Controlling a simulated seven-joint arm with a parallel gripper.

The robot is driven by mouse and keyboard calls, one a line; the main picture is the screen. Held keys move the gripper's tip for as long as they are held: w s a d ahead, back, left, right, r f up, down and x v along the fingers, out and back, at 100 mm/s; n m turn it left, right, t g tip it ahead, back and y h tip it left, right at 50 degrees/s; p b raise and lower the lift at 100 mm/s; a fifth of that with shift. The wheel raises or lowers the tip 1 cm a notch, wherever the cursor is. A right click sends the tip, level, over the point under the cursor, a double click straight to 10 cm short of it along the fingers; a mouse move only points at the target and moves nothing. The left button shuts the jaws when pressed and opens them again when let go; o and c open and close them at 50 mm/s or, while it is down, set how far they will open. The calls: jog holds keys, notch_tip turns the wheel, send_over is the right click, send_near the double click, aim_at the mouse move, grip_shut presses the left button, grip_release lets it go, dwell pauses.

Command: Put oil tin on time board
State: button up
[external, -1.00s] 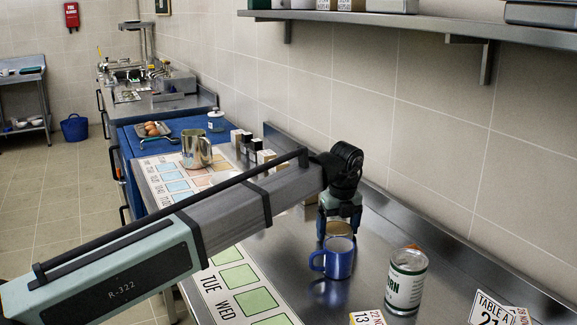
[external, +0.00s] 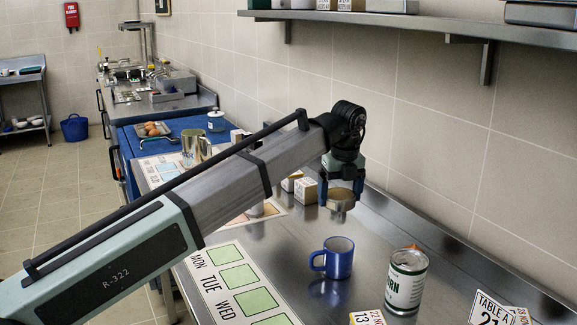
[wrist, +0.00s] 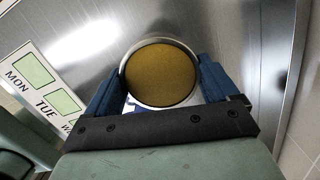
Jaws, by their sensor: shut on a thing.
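My gripper (external: 341,190) is shut on a round tin (external: 342,195) with a brown top and a pale metal rim, taken as the oil tin; no label is readable. The tin is held raised above the steel counter, behind the blue mug. In the wrist view the tin (wrist: 160,75) sits between the two blue fingers. A white board with green squares (external: 240,277) lettered MON, TUE and WED lies at the counter's front edge. A farther board (external: 168,172) with blue and pink squares is partly hidden by my arm. I cannot tell which is the time board.
A blue mug (external: 338,260) and a corn tin (external: 406,282) stand on the near counter. Small boxes (external: 305,190) stand close behind my gripper. A metal jug (external: 192,148) stands by the far board. A wall shelf (external: 420,18) hangs above.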

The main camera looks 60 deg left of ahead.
jog(key=s+a+n, duration=0.2)
jog(key=s+a, duration=0.8)
jog(key=a, duration=0.6)
jog(key=s+a+n, duration=0.3)
jog(key=s+a, duration=0.6)
jog(key=a, duration=0.7)
jog(key=s+a+n, duration=0.2)
jog(key=s+a, duration=0.8)
jog(key=a, duration=0.6)
jog(key=shift+w+f+m+g, duration=0.15)
jog(key=shift+f+m, duration=0.2)
jog(key=shift+f, duration=1.25)
jog(key=shift+w+f+m+g, duration=0.1)
jog(key=shift+w+f+m, duration=0.15)
jog(key=shift+f, duration=1.3)
jog(key=shift+w+f+m+g, duration=0.1)
jog(key=shift+f+m, duration=0.3)
jog(key=shift+f, duration=1.2)
jog(key=shift+f, duration=0.15)
jog(key=o, duration=1)
jog(key=shift+c, duration=0.2)
notch_tip(320, 180, up, 12)
jog(key=d, duration=0.1)
jog(key=shift+w+d, duration=0.15)
